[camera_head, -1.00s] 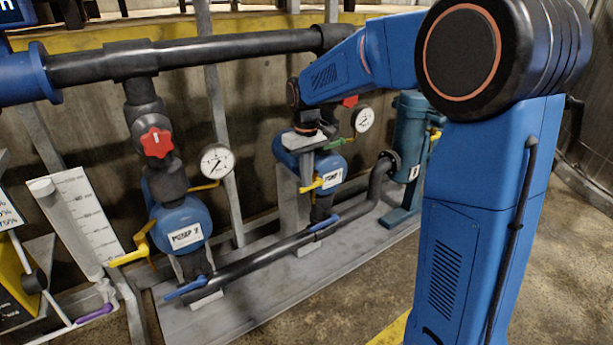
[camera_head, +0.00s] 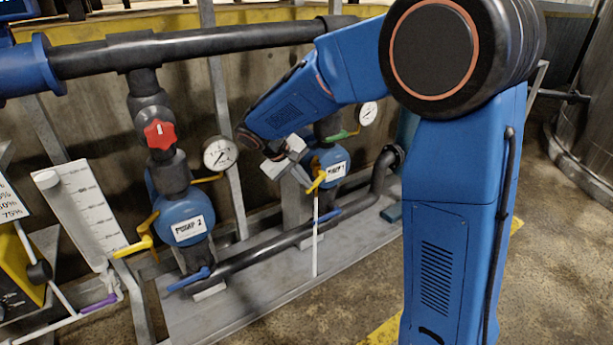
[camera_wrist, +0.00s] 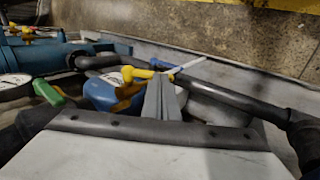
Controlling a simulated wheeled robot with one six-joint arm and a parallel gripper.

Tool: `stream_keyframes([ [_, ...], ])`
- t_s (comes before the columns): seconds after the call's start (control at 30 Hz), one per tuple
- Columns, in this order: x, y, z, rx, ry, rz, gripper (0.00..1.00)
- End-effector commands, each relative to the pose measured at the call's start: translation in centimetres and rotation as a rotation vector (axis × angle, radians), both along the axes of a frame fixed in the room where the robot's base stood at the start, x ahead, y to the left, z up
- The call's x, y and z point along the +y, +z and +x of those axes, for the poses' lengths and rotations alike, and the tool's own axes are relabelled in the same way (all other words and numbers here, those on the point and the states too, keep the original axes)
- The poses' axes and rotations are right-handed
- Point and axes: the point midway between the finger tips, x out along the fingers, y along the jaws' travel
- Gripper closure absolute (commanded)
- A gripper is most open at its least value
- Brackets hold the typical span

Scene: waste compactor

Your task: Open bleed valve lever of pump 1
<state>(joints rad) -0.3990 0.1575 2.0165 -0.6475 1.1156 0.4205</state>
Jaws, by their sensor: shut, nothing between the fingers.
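Pump 1 (camera_head: 330,166) is a blue body with a white label, partly hidden by my arm. Its yellow bleed valve lever (camera_head: 317,182) is on the pump's left side; yellow parts also show in the wrist view (camera_wrist: 131,74). A thin white streak (camera_head: 315,240) runs straight down from the yellow valve to the plinth. It looks like a stream of liquid. My gripper (camera_head: 305,179) is shut and empty, beside the yellow lever on its left. Its closed fingers show in the wrist view (camera_wrist: 160,85). I cannot tell whether they touch the lever.
Pump 2 (camera_head: 180,219) with its yellow lever (camera_head: 140,241) stands to the left. A red valve knob (camera_head: 158,134) and gauge (camera_head: 220,153) are above it. A black pipe (camera_head: 270,245) with blue levers runs along the grey plinth (camera_head: 245,300). Floor in front is clear.

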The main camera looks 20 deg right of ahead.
Motion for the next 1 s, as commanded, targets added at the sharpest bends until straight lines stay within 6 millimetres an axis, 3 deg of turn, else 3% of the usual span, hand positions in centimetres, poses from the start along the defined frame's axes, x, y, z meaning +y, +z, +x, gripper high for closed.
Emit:
stream_keyframes([
  [0.6,-0.6,-4.3,0.2,-0.176,0.005,-0.558,1.00],
  [1.0,-2.0,-5.9,0.6,-0.271,0.000,-0.849,1.00],
])
